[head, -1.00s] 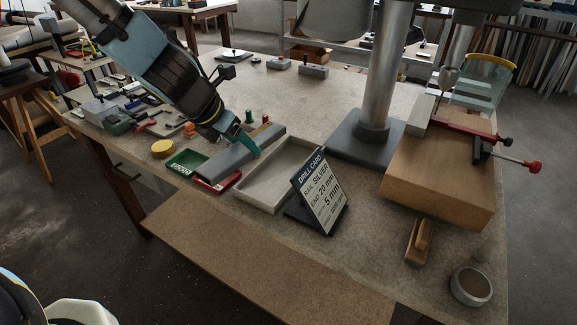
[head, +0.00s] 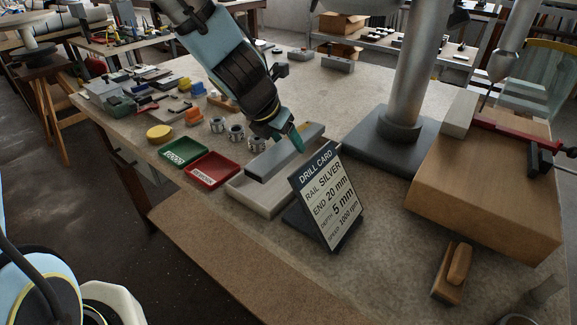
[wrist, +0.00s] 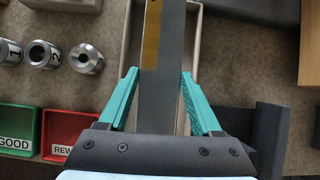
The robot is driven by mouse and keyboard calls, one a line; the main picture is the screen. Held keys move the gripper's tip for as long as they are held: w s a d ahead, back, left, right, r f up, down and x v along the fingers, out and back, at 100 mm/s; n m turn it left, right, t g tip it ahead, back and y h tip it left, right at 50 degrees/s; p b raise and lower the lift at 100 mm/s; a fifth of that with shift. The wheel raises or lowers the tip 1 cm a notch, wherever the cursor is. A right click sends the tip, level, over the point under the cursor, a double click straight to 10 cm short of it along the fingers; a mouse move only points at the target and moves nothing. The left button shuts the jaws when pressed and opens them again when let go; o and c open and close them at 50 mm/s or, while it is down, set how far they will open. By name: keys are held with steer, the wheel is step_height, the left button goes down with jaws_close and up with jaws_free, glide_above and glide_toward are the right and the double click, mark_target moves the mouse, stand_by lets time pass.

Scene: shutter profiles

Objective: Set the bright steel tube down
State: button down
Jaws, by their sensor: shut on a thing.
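The tube (head: 272,161) is a long, straight grey profile with flat sides. My gripper (head: 297,140) has its teal fingers around it, shut on it near its right part. The tube lies lengthwise over the shallow pale tray (head: 262,202) in the head view. I cannot tell whether it touches the tray floor. In the wrist view the tube (wrist: 174,60) runs up between the fingertips (wrist: 160,74), with yellowish patches on its left side. The tray wall (wrist: 131,32) shows beside it. My gripper hides part of the tube.
The drill card (head: 322,196) stands right by the tray. A red bin (head: 212,170) and a green bin (head: 184,152) sit left, with metal collars (head: 236,132) behind.

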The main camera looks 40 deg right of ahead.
mark_target(287, 171)
steer(key=shift+f, duration=2.5)
steer(key=shift+f+b, duration=0.15)
steer(key=shift+b, duration=0.2)
steer(key=shift+c, duration=0.3)
jaws_free()
steer(key=p+v, duration=0.1)
steer(key=v, duration=1.1)
